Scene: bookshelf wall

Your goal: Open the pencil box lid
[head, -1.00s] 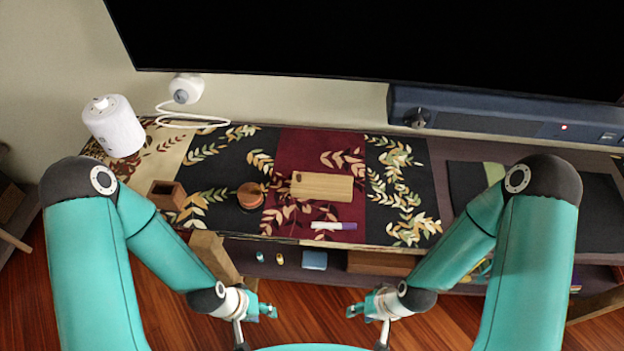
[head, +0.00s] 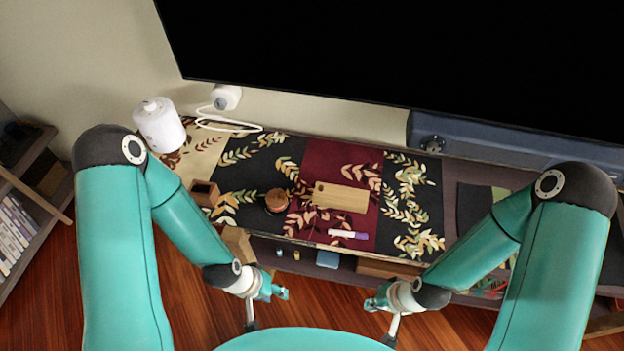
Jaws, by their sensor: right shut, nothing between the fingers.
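The pencil box (head: 341,197) is a pale wooden box lying on the dark red band of the patterned runner. Its lid looks closed, with a small dark notch near the left end. My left gripper (head: 278,291) hangs in front of the table's front edge, below and left of the box, apart from it; its finger gap is too small to make out. My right gripper (head: 374,302) is also in front of the table edge, below and right of the box, shut and empty. Neither touches anything.
A purple-and-white marker (head: 348,234) lies in front of the box. A round brown jar (head: 276,201) is to its left, and an open wooden cup (head: 205,193) farther left. A white canister (head: 159,125) and white camera (head: 226,97) stand behind. A large dark screen (head: 420,70) rises at the back.

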